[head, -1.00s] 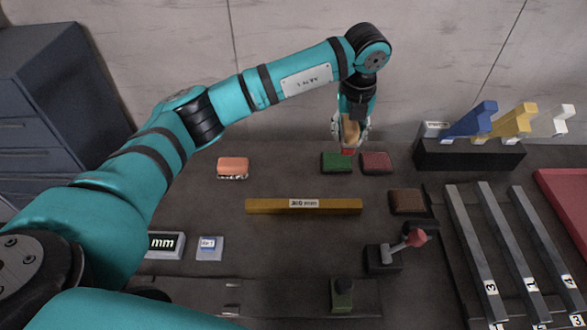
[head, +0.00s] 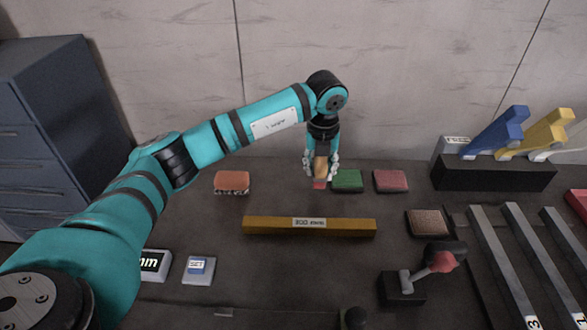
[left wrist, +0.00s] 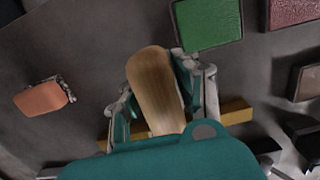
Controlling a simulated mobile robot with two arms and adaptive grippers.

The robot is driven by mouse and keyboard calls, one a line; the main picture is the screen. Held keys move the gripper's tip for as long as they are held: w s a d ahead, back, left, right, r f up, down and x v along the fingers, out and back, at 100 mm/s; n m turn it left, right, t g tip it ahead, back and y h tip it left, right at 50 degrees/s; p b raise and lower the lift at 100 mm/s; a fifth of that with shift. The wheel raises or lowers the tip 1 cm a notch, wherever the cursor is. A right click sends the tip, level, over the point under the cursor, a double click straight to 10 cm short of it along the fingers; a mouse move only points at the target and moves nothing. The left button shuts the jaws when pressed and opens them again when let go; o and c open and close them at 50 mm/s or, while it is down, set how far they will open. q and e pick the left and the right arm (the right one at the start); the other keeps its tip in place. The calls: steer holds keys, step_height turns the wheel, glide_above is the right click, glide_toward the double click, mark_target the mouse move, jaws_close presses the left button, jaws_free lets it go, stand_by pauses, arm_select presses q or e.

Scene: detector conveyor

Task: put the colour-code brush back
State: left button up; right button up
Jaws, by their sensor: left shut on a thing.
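My left gripper (head: 321,172) is shut on a brush with a tan wooden handle (head: 321,163) and a red lower end. The brush is roughly upright, just left of the green pad (head: 347,180); I cannot tell whether its red end touches the bench. In the left wrist view the wooden handle (left wrist: 155,88) lies between the fingers and the red end is hidden. A salmon block with a bristly lower edge (head: 232,181) lies to the left. My right gripper is not in view.
A red pad (head: 391,180) and a brown pad (head: 428,221) lie to the right. A yellow bar (head: 278,226) lies in front. A black rack (head: 490,178) with blue, yellow and white pieces stands at back right. A red-knobbed lever (head: 441,261) and grey bars (head: 500,260) are nearer.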

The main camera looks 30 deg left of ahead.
arm_select(q)
steer(key=a, duration=0.6)
steer(key=shift+w+a+f+p, duration=0.1)
steer(key=shift+f+p, duration=0.15)
steer(key=shift+p, duration=0.15)
steer(key=f, duration=0.1)
steer(key=a+f+p, duration=0.1)
steer(key=f, duration=0.1)
steer(key=shift+f, duration=0.4)
steer(key=shift+f, duration=0.1)
steer(key=o, duration=1)
steer(key=shift+r, duration=0.35)
steer(key=r, duration=0.4)
steer(key=s+r, duration=0.1)
steer(key=r, duration=0.2)
steer(key=r+b, duration=0.1)
steer(key=r, duration=0.3)
steer(key=shift+s+d+r, duration=0.2)
steer(key=shift+d+r, duration=0.1)
